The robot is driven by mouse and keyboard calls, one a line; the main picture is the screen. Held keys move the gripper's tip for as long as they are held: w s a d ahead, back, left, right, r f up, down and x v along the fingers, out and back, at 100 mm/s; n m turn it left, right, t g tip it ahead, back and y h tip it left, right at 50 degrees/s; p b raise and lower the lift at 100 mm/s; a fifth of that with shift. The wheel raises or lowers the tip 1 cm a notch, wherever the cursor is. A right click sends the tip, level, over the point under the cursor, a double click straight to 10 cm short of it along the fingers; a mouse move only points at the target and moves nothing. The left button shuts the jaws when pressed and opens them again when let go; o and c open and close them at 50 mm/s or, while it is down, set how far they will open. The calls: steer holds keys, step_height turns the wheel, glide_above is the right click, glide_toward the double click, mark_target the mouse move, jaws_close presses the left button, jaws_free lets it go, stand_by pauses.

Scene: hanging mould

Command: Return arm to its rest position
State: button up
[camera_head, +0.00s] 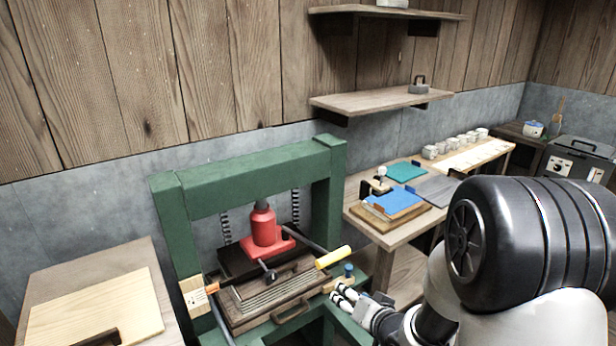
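My arm reaches in from the right, with a large dark rounded joint in the foreground and pale links below it. My gripper (338,293) is at the lower middle, just right of the green press frame (165,215), near a small blue-topped knob (348,271). The fingers are small and partly turned from view, so I cannot tell whether they are open or shut. I see nothing clearly held. A red jack (264,226) stands upright in the press, above a wooden mould with a handle (290,310).
A yellow-handled lever (333,257) sticks out of the jack close to my gripper. A side table (356,210) on the right bears boards and blue and teal sheets. A wooden table (50,285) is at left. Wall shelves (370,102) hang above. My arm hides the lower right.

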steer(key=s+d+r+n+g+h, duration=0.1)
steer(key=s+d+r+h, duration=0.2)
steer(key=s+d+r, duration=0.35)
steer(key=s+a+r+n+g, duration=0.1)
steer(key=s+r, duration=0.3)
steer(key=s, duration=0.8)
steer(key=s+a+r+n+g, duration=0.2)
steer(key=s+r+g, duration=0.2)
steer(key=s, duration=0.7)
steer(key=shift+s+r+g+h, duration=0.3)
steer(key=shift+s+r, duration=0.1)
steer(key=shift+r, duration=0.3)
steer(key=shift+c, duration=0.3)
